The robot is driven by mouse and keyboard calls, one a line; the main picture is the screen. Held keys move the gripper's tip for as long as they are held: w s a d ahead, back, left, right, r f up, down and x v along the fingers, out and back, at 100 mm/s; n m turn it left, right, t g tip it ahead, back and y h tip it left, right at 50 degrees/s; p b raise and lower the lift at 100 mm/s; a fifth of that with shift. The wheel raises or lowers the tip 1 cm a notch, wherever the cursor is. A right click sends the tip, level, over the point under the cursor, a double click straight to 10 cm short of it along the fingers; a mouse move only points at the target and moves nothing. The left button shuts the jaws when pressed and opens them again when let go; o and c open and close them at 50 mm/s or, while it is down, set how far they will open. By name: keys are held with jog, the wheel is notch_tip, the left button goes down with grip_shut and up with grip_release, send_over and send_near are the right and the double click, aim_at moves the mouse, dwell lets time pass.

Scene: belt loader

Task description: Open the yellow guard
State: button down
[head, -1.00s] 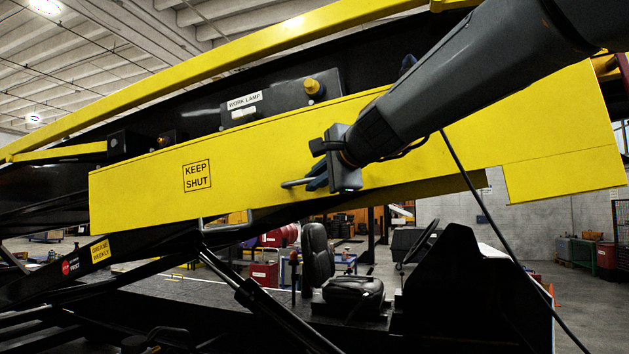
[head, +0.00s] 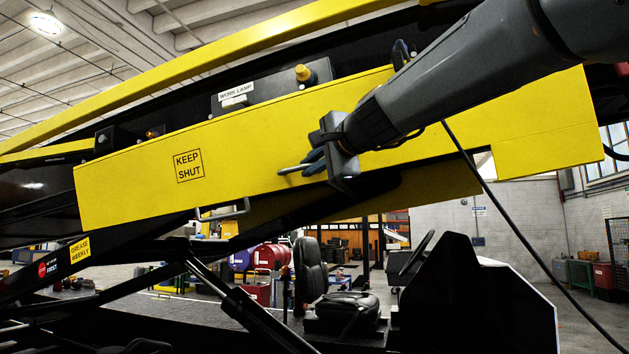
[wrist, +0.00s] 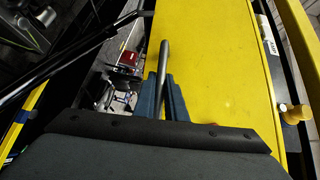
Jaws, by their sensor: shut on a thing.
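The yellow guard (head: 240,150) is a long tilted panel marked KEEP SHUT, along the side of the loader's boom. Its face also fills the middle of the wrist view (wrist: 215,70). A grey bar handle (head: 287,170) stands out from it. My gripper (head: 308,165) is at the handle, its blue fingers shut on the bar. In the wrist view the bar (wrist: 163,55) runs between the two fingertips (wrist: 161,82). More yellow surface (head: 290,206) shows below the guard's lower edge, so the guard seems slightly swung out. My arm covers part of its right half.
A work lamp panel (head: 240,98) with a yellow knob (head: 303,74) sits just above the guard. A thin metal loop (head: 226,212) lies under its lower edge. A black seat (head: 308,268) and dark struts (head: 240,303) stand below. A dark cable hangs at the right.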

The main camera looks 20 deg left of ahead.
jog(key=shift+w+r+n+y+b, duration=0.15)
jog(key=shift+w+b, duration=0.55)
jog(key=shift+w, duration=0.2)
jog(key=shift+w+r+n+y+b, duration=0.1)
jog(key=shift+w+n+y+b, duration=0.05)
jog(key=shift+w+b, duration=0.65)
jog(key=c, duration=2.1)
grip_release()
jog(key=shift+f, duration=0.1)
